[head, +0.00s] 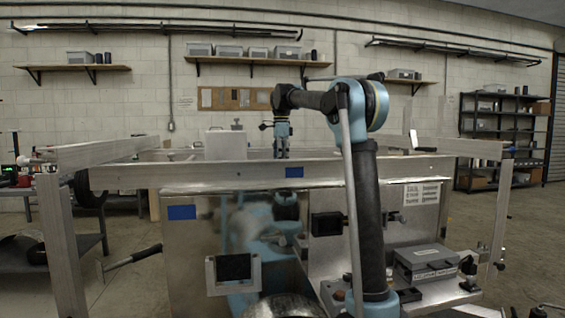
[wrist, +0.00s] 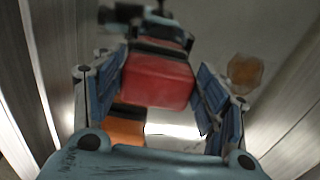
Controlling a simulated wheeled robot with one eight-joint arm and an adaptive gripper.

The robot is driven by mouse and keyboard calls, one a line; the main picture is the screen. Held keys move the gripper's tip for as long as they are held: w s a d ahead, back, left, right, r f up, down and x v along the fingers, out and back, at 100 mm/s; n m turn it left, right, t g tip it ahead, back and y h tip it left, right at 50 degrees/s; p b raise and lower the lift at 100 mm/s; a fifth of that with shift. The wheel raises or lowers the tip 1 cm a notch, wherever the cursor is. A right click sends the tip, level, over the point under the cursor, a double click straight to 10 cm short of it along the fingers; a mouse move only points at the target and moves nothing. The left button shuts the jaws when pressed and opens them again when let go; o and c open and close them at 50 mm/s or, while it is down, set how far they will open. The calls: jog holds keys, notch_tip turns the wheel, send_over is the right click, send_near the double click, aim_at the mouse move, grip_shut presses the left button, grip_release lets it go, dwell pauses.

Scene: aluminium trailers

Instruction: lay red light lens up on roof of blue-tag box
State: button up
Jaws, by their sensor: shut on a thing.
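In the wrist view, the red light (wrist: 158,82), a red block with a dark band across its far side, sits between the blue finger pads of my gripper (wrist: 161,92). My gripper is shut on it. In the head view my gripper (head: 281,147) points down behind the front rail, and its fingertips and the light are hidden there. A shiny metal box (head: 215,265) carries a blue tag (head: 182,212) on its front. Which way the lens faces is not clear.
The aluminium rail (head: 200,174) crosses in front of my gripper. A white box (head: 226,144) stands left of it. In the wrist view, an orange thing (wrist: 124,130) shows beneath the light and an orange patch (wrist: 245,72) lies to the right. A grey case (head: 424,262) sits at right.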

jog(key=shift+f, duration=0.5)
jog(key=o, duration=1.2)
jog(key=shift+o, duration=0.2)
jog(key=shift+r, duration=0.15)
jog(key=shift+r, duration=4.4)
jog(key=shift+s, duration=0.1)
